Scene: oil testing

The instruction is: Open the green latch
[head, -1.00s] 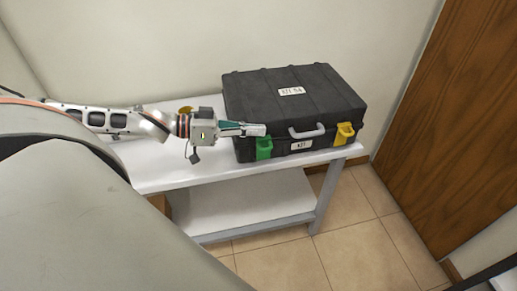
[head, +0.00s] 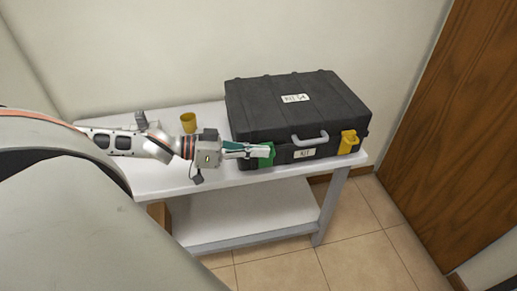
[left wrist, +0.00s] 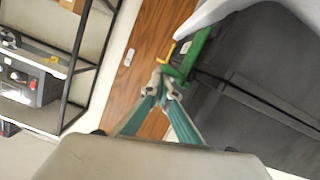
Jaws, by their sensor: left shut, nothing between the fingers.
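The black case (head: 295,100) lies closed on the white table, its handle side facing the front. The green latch (head: 267,161) is on the front of the case, left of the handle, partly covered by my left gripper. My left gripper (head: 264,152) is shut and empty, with its fingertips in front of the latch. In the left wrist view, the shut fingertips (left wrist: 164,74) are right beside the green latch (left wrist: 192,52), which stands out from the case. I cannot tell whether they touch or whether the latch is unhooked. My right gripper is not in view.
A yellow latch (head: 348,142) is right of the handle (head: 310,139). A yellow cup (head: 188,122) stands on the white table (head: 235,183), left of the case. A wooden door (head: 455,130) is at the right. The left wrist view shows a shelf rack (left wrist: 75,70).

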